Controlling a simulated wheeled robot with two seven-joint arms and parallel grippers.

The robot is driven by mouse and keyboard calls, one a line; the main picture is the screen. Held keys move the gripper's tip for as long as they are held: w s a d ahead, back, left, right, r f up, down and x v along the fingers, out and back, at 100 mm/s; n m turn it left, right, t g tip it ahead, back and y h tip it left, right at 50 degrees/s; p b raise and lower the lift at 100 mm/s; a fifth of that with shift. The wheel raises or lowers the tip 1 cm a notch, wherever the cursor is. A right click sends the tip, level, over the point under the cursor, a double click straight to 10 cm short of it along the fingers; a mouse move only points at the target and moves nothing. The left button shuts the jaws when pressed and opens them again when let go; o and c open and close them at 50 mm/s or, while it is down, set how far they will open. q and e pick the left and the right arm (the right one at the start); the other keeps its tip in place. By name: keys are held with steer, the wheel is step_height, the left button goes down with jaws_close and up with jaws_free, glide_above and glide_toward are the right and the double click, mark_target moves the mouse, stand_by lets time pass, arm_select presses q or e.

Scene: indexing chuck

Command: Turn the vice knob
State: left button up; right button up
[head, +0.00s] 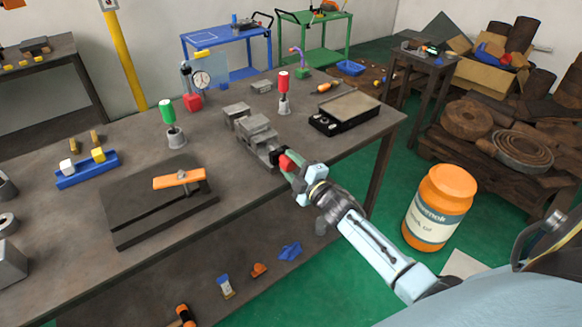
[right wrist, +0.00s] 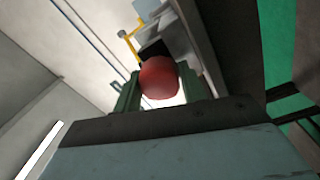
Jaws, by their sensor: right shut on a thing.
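The grey vice (head: 256,136) sits at the front edge of the workbench. Its red knob (head: 285,162) faces the front. My right gripper (head: 290,166) is at the knob, its arm coming in from the lower right. In the right wrist view the round red knob (right wrist: 159,78) sits between the two green fingers of my right gripper (right wrist: 160,88), which is shut on it. The fingers partly hide the sides of the knob. My left gripper is not in view.
On the workbench (head: 330,150) stand a green-handled tool (head: 170,118), a red-handled tool (head: 283,88), a dial gauge (head: 200,80), a black tray (head: 345,110) and a dark plate (head: 150,210) with an orange bar. An orange barrel (head: 438,205) stands on the floor at right.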

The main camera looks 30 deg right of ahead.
steer(key=n+b, duration=0.1)
steer(key=n, duration=0.3)
steer(key=shift+n, duration=0.4)
steer(key=shift+n+b, duration=0.75)
steer(key=shift+n, duration=0.85)
steer(key=shift+y, duration=0.4)
steer(key=o, duration=1)
steer(key=shift+s+f, duration=0.1)
